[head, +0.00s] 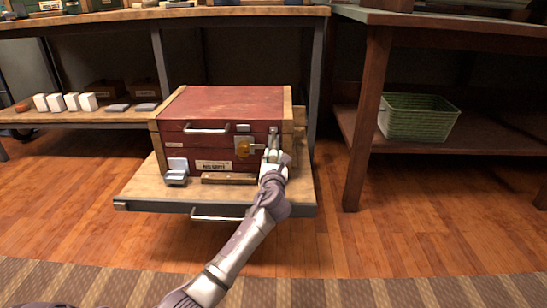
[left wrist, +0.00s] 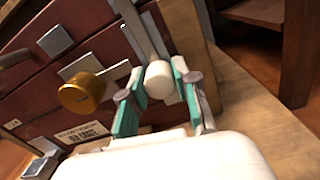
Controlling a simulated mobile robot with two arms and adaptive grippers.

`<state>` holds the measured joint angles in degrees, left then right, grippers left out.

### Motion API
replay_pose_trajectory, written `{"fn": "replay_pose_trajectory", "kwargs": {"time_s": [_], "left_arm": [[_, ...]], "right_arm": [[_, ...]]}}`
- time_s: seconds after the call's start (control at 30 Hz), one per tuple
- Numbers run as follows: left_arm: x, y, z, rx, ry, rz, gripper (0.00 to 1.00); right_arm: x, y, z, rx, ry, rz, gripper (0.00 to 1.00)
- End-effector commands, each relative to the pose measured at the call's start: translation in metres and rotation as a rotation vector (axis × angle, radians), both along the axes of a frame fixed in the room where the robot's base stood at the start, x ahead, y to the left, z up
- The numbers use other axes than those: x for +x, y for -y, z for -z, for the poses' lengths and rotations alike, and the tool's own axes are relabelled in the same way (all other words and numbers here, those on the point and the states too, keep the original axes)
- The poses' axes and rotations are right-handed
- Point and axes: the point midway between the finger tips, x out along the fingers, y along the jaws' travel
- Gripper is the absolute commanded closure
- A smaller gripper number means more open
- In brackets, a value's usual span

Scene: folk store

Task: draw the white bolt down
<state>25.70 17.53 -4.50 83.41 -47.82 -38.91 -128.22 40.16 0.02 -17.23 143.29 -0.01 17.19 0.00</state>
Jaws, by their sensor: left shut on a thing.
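A red wooden chest (head: 222,110) with light wood corners stands on a pulled-out shelf. The white bolt (left wrist: 159,82) is a rounded white knob below a metal strip on the chest's front, near its right end. My left gripper (left wrist: 155,98) has its green-padded fingers on either side of the white knob and is shut on it. In the head view my left gripper (head: 272,156) covers most of the bolt. A brass round lock piece (head: 243,147) sits left of it on a metal plate; it also shows in the left wrist view (left wrist: 82,93). My right gripper is not in view.
The pulled-out shelf (head: 140,192) has a front handle. On it lie a small metal box (head: 176,172) with a raised lid and a wooden bar (head: 229,178). A green basket (head: 418,116) stands under the right table. White blocks (head: 72,102) line the left shelf.

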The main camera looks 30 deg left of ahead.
Motion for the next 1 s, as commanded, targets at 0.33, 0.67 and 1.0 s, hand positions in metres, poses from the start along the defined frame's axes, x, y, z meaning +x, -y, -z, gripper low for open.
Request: {"fn": "replay_pose_trajectory", "kwargs": {"time_s": [0.33, 0.67, 1.0], "left_arm": [[-0.001, 0.000, 0.036, 0.000, -0.007, 0.001, 1.00], [-0.001, 0.000, 0.036, -0.001, -0.008, 0.001, 0.44], [-0.003, 0.002, 0.034, 0.001, -0.004, 0.001, 0.44]], "right_arm": [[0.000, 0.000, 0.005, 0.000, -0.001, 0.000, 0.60], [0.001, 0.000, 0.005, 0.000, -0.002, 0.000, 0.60], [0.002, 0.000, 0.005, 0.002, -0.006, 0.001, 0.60]]}}
